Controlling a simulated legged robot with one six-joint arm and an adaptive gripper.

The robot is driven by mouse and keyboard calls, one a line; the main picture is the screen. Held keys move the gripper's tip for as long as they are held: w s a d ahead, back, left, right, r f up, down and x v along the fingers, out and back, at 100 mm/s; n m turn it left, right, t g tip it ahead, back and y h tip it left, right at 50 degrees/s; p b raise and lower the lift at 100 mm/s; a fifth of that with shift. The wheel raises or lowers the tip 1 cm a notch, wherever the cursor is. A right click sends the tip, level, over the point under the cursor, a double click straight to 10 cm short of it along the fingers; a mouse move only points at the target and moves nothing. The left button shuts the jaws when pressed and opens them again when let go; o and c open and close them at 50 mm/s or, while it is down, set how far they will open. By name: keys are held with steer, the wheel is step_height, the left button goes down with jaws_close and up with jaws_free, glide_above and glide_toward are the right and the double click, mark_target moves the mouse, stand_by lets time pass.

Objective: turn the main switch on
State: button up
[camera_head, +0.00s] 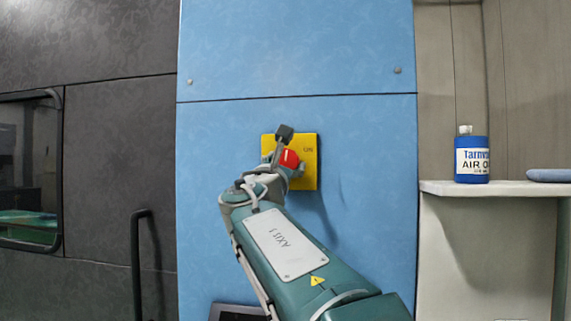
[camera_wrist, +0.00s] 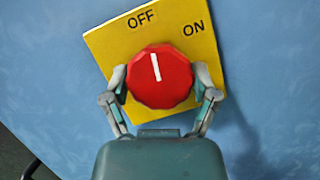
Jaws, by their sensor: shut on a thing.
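The main switch is a round red knob (camera_wrist: 172,88) on a yellow plate (camera_wrist: 104,42) marked OFF and ON. The white mark on the knob points up and slightly left, at about OFF. My gripper (camera_wrist: 160,73) is shut on the knob, one finger at its left side and one at its right. In the head view the knob (camera_head: 291,157) and plate (camera_head: 309,141) sit on a blue panel, and my gripper (camera_head: 283,164) partly covers them.
The blue panel (camera_head: 235,130) is flat and clear around the plate. A dark wall with a black handle (camera_head: 137,260) and a window (camera_head: 28,170) is at left. A shelf (camera_head: 515,188) at right carries a blue bottle (camera_head: 472,172) and a blue rounded object (camera_head: 550,175).

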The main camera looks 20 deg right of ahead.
steer(key=m+g, duration=0.1)
steer(key=m, duration=0.2)
steer(key=m+g+h, duration=0.1)
steer(key=m, duration=0.2)
steer(key=shift+w+a+g+h, duration=0.1)
steer(key=shift+g+h, duration=0.2)
steer(key=shift+g, duration=0.1)
steer(key=m+g, duration=0.1)
steer(key=m, duration=0.3)
steer(key=shift+m+g, duration=0.3)
steer(key=shift+g, duration=0.1)
steer(key=m+g, duration=0.1)
steer(key=m, duration=0.3)
steer(key=shift+m+g+y, duration=0.4)
steer(key=shift+f+m+g+y, duration=0.15)
steer(key=shift+m+g+y, duration=0.25)
steer(key=shift+m, duration=1.1)
steer(key=shift+w, duration=0.1)
steer(key=o, duration=1)
